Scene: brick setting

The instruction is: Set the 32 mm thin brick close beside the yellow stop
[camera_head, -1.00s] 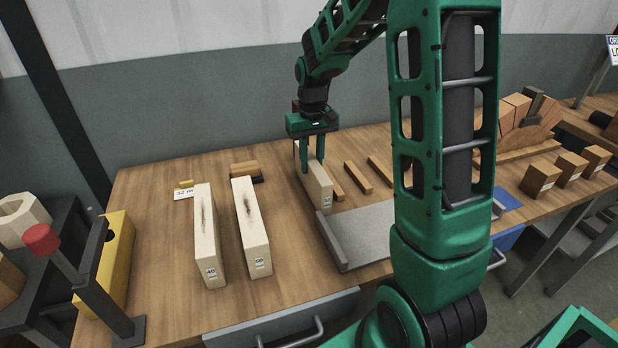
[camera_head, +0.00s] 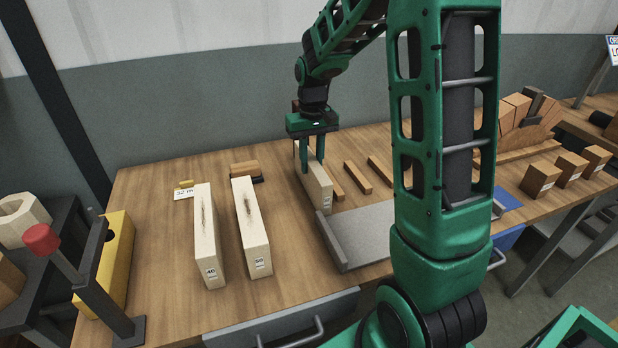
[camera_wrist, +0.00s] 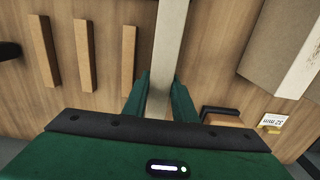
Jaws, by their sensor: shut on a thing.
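The thin pale brick (camera_head: 319,186) stands on edge on the wooden bench, its end label too small to read surely. My gripper (camera_head: 309,165) is shut on its far part, with a green finger on each side; the wrist view shows the brick (camera_wrist: 170,45) running between the fingers (camera_wrist: 158,95). The gripper is well to the right of the stop in the head view.
Two thicker pale bricks, labelled 40 (camera_head: 207,240) and 50 (camera_head: 251,230), stand between the held brick and the stop's side. A brown block (camera_head: 244,168) lies behind them. Thin brown strips (camera_head: 357,177) and a grey plate (camera_head: 365,235) are to the right.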

